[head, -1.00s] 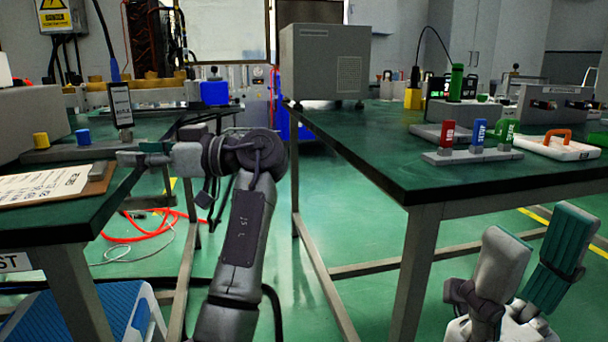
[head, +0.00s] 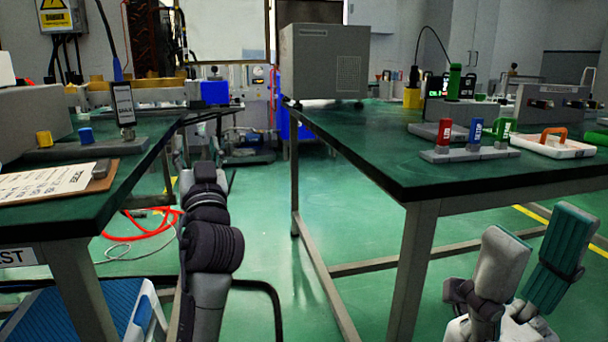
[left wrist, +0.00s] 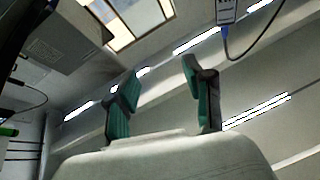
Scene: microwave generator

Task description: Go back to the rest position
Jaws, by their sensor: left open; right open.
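My left arm rises from the bottom in the head view, left of centre, over the floor gap between the two tables. Its gripper is hard to make out there. In the left wrist view my left gripper (left wrist: 160,78) shows two teal-padded fingers spread apart, with nothing between them and the ceiling behind. My right gripper (head: 538,235) is at the lower right of the head view, in front of the right table. Its grey and teal fingers point up, apart and empty.
The left table (head: 110,205) bears a clipboard (head: 55,182). The right green table (head: 385,150) bears a grey cabinet (head: 322,62), red, blue and green blocks and a white tray with an orange handle (head: 555,145). A blue-and-white box (head: 75,310) stands low left. Green floor shows between the tables.

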